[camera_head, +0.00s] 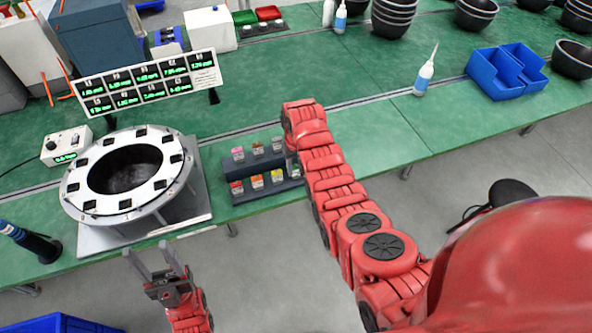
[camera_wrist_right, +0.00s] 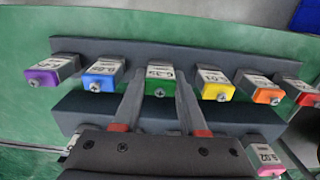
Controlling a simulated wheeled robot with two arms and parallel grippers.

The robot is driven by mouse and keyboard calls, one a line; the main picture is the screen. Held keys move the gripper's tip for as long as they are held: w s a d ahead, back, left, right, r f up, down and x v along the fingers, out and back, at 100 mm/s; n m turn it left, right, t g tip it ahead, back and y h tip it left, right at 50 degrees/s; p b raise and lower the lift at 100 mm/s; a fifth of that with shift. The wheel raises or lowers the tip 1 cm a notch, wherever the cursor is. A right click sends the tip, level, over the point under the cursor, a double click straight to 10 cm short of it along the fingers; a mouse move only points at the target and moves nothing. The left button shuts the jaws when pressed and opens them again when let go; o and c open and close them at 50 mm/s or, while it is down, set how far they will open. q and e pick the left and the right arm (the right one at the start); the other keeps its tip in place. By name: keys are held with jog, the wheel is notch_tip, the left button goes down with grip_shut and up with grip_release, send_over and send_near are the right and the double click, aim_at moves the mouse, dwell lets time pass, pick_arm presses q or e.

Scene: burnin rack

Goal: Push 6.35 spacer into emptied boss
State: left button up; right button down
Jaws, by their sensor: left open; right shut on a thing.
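The 6.35 spacer, a grey block with a green end and a screw, is in the right wrist view (camera_wrist_right: 160,88). It sits in the dark spacer rack (camera_wrist_right: 100,46). My right gripper (camera_wrist_right: 159,78) is shut on it, one finger on each side. In the head view the right arm reaches the rack, and its fingers are hidden. The white ring fixture (camera_head: 80,190) with several dark square bosses stands left of the rack; I cannot tell which boss is empty. My left gripper (camera_head: 153,260) is open and empty in front of the fixture.
Neighbouring blue (camera_wrist_right: 101,82) and yellow (camera_wrist_right: 216,88) spacers sit close to my right fingers. A display panel (camera_head: 150,82) stands behind the fixture. A white control box (camera_head: 66,145) is at its left. The green bench (camera_head: 370,135) is clear right of the rack.

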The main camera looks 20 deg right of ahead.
aim_at(297, 165)
jog(key=shift+r, duration=0.15)
jog(key=shift+r+p, duration=0.4)
jog(key=shift+r, duration=0.55)
jog(key=shift+r+p, duration=0.45)
jog(key=shift+r, duration=1.45)
jog(key=c, duration=1)
grip_release()
grip_shut()
